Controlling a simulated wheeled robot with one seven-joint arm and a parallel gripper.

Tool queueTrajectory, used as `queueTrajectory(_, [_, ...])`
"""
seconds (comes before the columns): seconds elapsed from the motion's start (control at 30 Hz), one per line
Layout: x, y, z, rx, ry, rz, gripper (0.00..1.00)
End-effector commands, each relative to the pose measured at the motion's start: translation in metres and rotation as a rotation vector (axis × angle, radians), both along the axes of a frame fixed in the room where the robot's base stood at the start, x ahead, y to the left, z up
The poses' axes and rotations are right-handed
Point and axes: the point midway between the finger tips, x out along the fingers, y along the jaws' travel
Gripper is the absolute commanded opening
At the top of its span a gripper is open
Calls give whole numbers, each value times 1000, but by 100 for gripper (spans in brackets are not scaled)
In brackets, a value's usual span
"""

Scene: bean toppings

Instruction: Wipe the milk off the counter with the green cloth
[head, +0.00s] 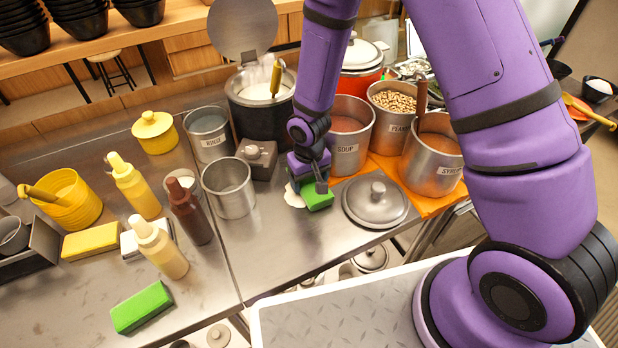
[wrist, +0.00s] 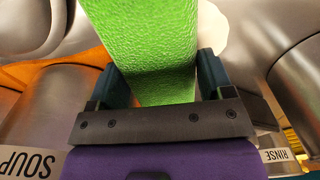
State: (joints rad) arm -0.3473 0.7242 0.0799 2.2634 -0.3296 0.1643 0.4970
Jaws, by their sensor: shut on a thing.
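A green block-shaped cloth (head: 318,198) is between the fingers of my gripper (head: 309,180), low at the steel counter (head: 270,250). In the wrist view the green cloth (wrist: 145,40) fills the gap between the fingers of my gripper (wrist: 158,75); it looks thick, like a sponge. The white milk puddle (head: 293,197) lies on the counter, just left of the held cloth and partly hidden by it and the gripper. A white edge of the milk (wrist: 212,32) shows right of the cloth in the wrist view. A second green block (head: 142,307) lies at the front left.
A pot lid (head: 375,201) lies close right of my gripper. An empty steel pot (head: 229,188) and grey box (head: 258,158) stand to the left. The soup pot (head: 351,137) is behind right. Bottles, including a brown one (head: 190,212), stand farther left. The counter in front is clear.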

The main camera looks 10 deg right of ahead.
Motion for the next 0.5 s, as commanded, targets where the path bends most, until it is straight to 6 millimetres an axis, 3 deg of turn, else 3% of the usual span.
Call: queueTrajectory(0.5, [0,0,-5,0,-1,0,55])
